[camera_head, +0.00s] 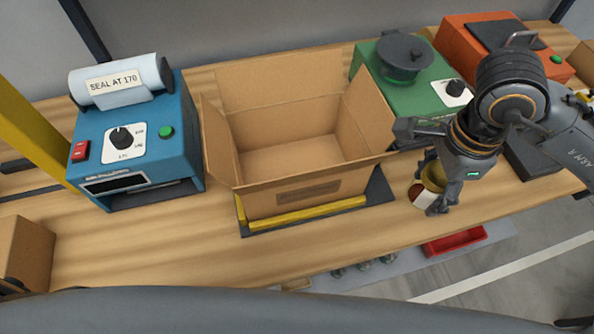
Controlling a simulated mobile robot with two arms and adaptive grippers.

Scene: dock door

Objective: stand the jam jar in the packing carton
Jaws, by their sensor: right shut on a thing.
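The packing carton (308,196) stands open on the middle of the bench, its flaps folded out and its inside empty as far as I see. My right gripper (435,191) is right of the carton, near the front edge of the bench. It is shut on the jam jar (424,194), which has a yellowish part and a dark red and white lower part. The jar looks tilted, and the fingers hide part of it. I cannot tell whether it touches the bench. My left gripper does not show.
A blue sealing machine (135,150) stands left of the carton. A green machine (420,85) and an orange machine (490,35) stand behind right. The carton sits on a dark base with yellow edging (308,216). A red tray (455,241) lies below the bench. Bare wood (150,245) lies front left.

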